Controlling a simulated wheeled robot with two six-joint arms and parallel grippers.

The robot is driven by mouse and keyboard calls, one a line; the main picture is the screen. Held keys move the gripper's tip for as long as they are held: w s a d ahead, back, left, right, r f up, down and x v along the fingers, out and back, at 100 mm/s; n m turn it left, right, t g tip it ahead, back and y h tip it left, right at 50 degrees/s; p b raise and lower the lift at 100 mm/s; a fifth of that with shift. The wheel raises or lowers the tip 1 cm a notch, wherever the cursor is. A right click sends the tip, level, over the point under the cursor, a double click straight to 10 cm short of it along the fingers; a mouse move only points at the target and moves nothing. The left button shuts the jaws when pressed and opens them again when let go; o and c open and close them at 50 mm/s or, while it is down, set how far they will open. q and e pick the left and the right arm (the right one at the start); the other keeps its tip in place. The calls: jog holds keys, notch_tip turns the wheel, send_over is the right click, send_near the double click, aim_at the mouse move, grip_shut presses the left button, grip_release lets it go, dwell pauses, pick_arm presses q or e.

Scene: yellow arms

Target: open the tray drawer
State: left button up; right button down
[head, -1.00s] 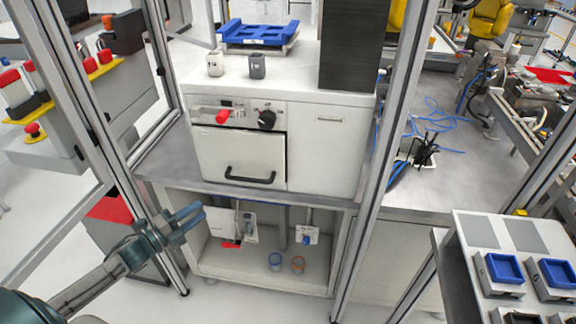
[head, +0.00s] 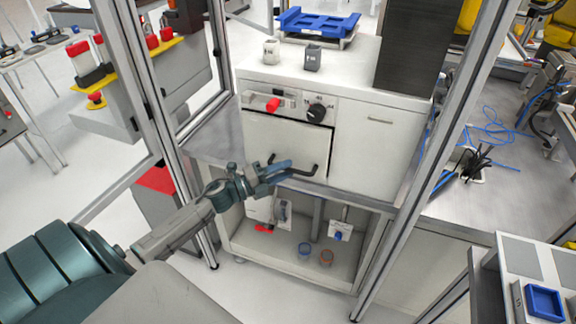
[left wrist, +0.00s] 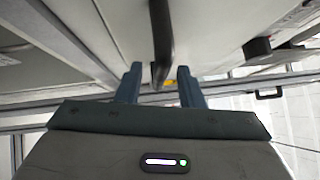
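The tray drawer (head: 285,140) is the light front panel on the left side of the white cabinet, and it looks shut. Its black bar handle (head: 314,170) is low on the panel, partly hidden behind my left gripper (head: 278,171). My left gripper is open at the handle. In the left wrist view, the two fingers of my left gripper (left wrist: 160,85) stand apart, with the dark handle (left wrist: 161,45) seen end-on between them. A gap shows on both sides of the handle, and I cannot tell how deep it sits. My right gripper is not in view.
Above the drawer are a red switch (head: 273,104) and a black knob (head: 317,113). A blue tray (head: 316,23) and two small containers stand on the cabinet top. Metal frame posts (head: 170,120) rise left and right of the cabinet. An open shelf (head: 285,245) lies below.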

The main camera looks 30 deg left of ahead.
pick_arm(q)
jog(key=shift+x, duration=0.85)
jog(key=shift+c, duration=0.2)
grip_shut()
jog(key=shift+s+f, duration=0.1)
jog(key=shift+s, duration=0.05)
